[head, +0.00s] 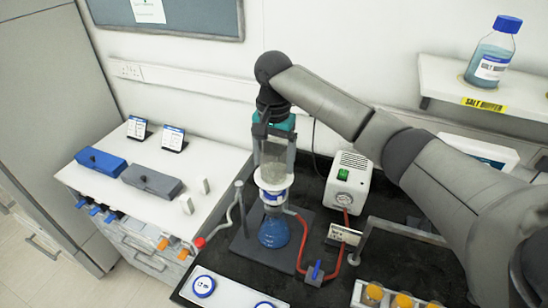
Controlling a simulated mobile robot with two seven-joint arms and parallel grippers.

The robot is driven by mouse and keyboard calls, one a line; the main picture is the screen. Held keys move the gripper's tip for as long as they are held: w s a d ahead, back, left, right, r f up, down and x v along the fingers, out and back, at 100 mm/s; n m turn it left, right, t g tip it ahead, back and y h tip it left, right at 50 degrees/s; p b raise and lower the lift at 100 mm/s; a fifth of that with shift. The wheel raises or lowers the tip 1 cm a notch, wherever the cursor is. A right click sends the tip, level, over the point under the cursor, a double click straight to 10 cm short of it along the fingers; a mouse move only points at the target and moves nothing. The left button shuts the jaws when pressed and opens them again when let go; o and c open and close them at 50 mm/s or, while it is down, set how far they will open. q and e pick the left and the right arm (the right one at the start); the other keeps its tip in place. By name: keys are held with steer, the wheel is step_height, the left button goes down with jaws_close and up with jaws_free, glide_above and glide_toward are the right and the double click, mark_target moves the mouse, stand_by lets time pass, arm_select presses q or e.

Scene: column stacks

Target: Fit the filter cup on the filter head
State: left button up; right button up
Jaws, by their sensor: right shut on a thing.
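My right gripper (273,140) points down near the middle of the head view and is shut on the clear filter cup (272,157). The cup is upright, directly above the filter head (273,196), a pale piece with a blue-marked label. The cup's lower end is at or very close to the top of the head; I cannot tell whether it is seated. The head stands on a flask (275,232) with blue liquid, on a dark stand base. My left gripper is not in view.
A red hose (301,228) runs near the flask by a pale pump (347,181). A clamp rod (240,208) stands left of it. A white bench (120,160) with blue and grey boxes is at left. A shelf with a bottle (491,55) is at upper right.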

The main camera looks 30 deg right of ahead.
steer(key=shift+f, duration=1.45)
stand_by(1.4)
steer(key=o, duration=1.2)
steer(key=shift+r, duration=0.15)
step_height(320, 180, up, 9)
stand_by(0.6)
steer(key=shift+s, duration=0.1)
stand_by(0.4)
